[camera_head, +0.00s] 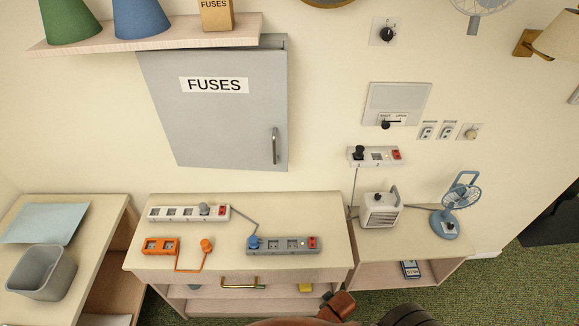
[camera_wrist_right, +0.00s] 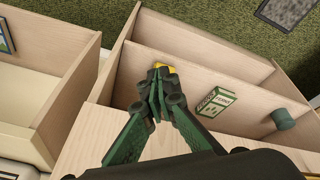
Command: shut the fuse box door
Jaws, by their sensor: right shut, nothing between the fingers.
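The fuse box door (camera_head: 215,115) is a grey panel on the wall in the head view, with a "FUSES" label and a metal handle (camera_head: 275,146) near its right edge. It covers the front of the box, whose grey top corner (camera_head: 274,41) shows behind it at the upper right. I cannot tell whether a narrow gap is left along its edge. My right gripper (camera_wrist_right: 158,82) has green fingers that are together and empty in the right wrist view. It is over an open wooden cabinet, away from the door. My left gripper is not in view.
A shelf (camera_head: 150,38) with two cones and a fuses carton hangs over the box's top. Below it, a cabinet (camera_head: 335,235) bears power strips. A heater (camera_head: 380,209) and fan (camera_head: 459,200) stand at right. The wall right of the door is partly clear.

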